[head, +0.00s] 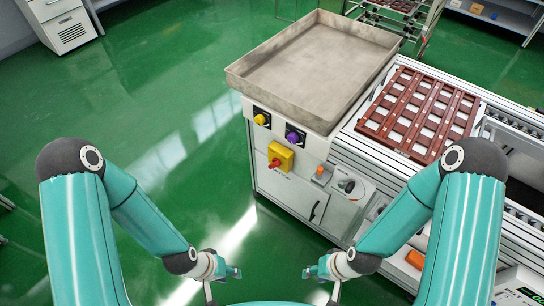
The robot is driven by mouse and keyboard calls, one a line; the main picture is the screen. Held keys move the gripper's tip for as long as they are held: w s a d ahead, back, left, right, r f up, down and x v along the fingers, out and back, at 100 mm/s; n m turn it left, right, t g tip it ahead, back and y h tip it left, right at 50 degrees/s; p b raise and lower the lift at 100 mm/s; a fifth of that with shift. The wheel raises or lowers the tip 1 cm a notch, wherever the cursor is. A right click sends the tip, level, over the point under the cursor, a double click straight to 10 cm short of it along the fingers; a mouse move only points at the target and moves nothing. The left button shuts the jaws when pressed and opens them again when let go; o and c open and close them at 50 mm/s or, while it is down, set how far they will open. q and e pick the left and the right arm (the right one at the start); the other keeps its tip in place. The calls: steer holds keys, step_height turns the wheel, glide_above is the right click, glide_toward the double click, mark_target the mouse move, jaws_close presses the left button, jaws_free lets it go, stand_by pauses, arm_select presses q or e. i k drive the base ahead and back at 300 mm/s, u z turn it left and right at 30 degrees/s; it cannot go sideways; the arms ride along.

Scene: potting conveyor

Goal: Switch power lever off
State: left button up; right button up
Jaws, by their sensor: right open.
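A yellow switch box (281,153) with a small red handle (274,164) is on the front panel of the grey cabinet. A grey rotary switch with a dark handle (347,186) is further right, beside an orange button (320,174). I cannot tell from labels which one is the power lever. My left gripper (238,272) is low in front of the cabinet, apart from it; its jaws are too small to read. My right gripper (306,273) is open and empty, also low in front and apart from the switches.
A yellow knob (261,119) and a purple knob (293,138) are on the panel below a large empty metal tray (316,62). A brown grid tray (420,111) lies on the conveyor at right. Green floor (170,110) is clear at left.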

mark_target(277, 162)
steer(key=z, duration=0.2)
steer(key=i, duration=0.6)
steer(key=u, duration=1.4)
steer(key=k, duration=1)
steer(key=z, duration=0.1)
steer(key=i, duration=0.9)
steer(key=z, duration=0.05)
